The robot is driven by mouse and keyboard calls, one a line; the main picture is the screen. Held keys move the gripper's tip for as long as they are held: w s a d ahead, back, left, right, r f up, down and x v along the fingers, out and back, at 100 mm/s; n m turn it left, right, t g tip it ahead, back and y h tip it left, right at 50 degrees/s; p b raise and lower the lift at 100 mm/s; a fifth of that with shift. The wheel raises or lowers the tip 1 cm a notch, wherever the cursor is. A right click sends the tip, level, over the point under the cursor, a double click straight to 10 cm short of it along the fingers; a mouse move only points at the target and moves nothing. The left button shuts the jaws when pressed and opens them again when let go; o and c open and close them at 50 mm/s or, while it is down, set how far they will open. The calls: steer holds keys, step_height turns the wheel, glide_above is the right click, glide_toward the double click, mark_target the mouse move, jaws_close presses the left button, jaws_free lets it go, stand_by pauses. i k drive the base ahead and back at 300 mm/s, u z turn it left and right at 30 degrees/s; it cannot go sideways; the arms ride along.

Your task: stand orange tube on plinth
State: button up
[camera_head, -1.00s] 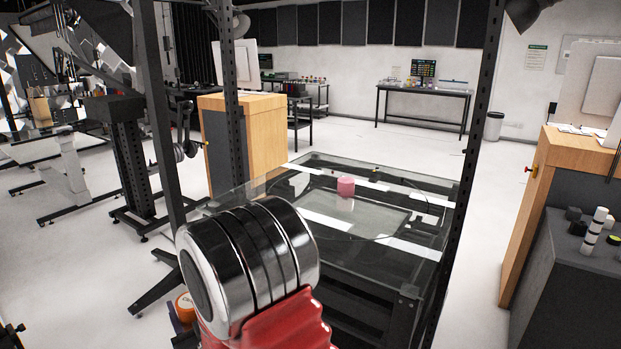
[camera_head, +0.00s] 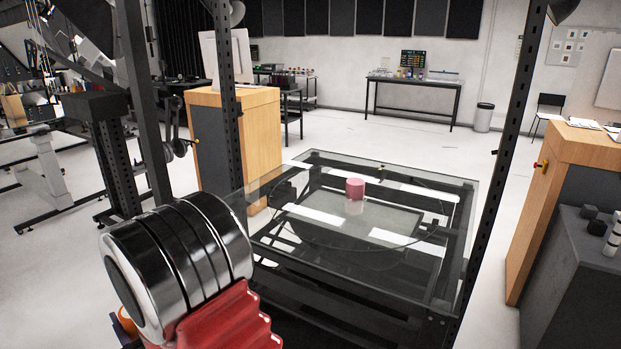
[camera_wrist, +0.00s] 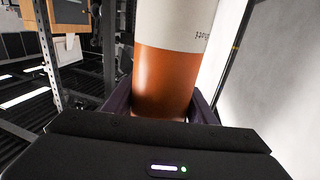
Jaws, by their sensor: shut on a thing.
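The orange tube (camera_wrist: 165,80) fills the middle of the wrist view, orange below with a cream band printed with dark lettering above. My gripper (camera_wrist: 160,108) is shut on its lower part, with dark fingers on both sides. The tube's top is cut off by the frame. In the head view, a small orange patch (camera_head: 127,322) shows at the lower left beside my arm, probably the tube; my gripper is hidden there. A pink cylinder (camera_head: 355,189) stands upright on the glass turntable (camera_head: 300,240), with a pale shape below it. I cannot tell which thing is the plinth.
Dark metal posts (camera_head: 505,170) rise at the table's edges. A wooden cabinet (camera_head: 255,140) stands behind left, and another (camera_head: 570,160) with a grey bench (camera_head: 575,270) is at right. The glass around the pink cylinder is mostly clear.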

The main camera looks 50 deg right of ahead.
mark_target(356, 181)
steer(key=z, duration=0.25)
steer(key=i, duration=1.35)
steer(key=z, duration=0.75)
